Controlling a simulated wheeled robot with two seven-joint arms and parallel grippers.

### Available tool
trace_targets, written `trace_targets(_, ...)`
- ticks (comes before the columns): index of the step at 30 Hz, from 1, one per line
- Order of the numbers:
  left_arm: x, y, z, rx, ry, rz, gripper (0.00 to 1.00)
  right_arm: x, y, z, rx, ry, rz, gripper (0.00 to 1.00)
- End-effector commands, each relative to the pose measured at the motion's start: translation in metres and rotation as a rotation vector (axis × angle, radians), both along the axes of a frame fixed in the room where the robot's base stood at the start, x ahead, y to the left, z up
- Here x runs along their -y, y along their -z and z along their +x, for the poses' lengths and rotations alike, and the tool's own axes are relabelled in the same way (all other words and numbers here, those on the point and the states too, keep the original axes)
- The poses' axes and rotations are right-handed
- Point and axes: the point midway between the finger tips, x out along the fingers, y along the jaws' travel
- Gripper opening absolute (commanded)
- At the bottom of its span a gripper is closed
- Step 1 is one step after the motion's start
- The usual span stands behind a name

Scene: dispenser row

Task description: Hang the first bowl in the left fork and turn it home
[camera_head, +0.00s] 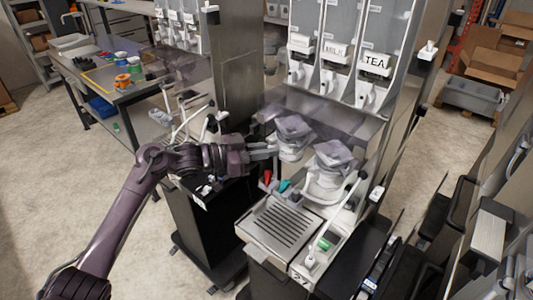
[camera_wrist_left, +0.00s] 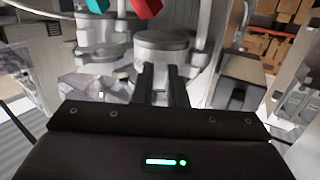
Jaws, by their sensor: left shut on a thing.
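The first bowl (camera_head: 292,150) is a pale whipper bowl with a grey angular top, upright at the left front of the dispenser. My left gripper (camera_head: 270,147) reaches it from the left and is shut on it. In the left wrist view the two dark fingers (camera_wrist_left: 161,88) meet a grey round part of the bowl (camera_wrist_left: 161,48). A second, similar bowl (camera_head: 332,172) stands just to its right. The left fork cannot be made out; the bowl and gripper cover that area. I cannot tell whether the bowl is seated or turned. My right gripper is not in view.
A red lever (camera_head: 267,177) and a teal lever (camera_head: 284,186) sit below the bowls. A slotted drip tray (camera_head: 283,226) lies in front. Canisters labelled MILK (camera_head: 333,50) and TEA (camera_head: 375,62) hang above. Another dispenser cabinet (camera_head: 232,60) stands behind my left arm.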

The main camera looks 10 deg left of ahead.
Motion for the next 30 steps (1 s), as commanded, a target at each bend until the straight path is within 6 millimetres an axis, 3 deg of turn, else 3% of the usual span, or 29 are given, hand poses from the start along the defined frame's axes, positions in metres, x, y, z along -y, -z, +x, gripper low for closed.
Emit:
trace_targets(11,-0.001,-0.001,0.001,0.0,0.017,-0.002,0.0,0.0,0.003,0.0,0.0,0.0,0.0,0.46)
trace_targets(12,-0.001,-0.001,0.001,0.0,0.017,-0.002,0.16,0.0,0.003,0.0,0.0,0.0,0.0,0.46)
trace_targets(17,-0.001,-0.001,0.001,0.0,0.017,-0.001,0.37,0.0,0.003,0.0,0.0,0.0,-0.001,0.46)
trace_targets(30,-0.011,-0.002,-0.003,-0.002,0.014,0.001,0.38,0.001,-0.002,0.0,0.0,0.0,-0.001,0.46)
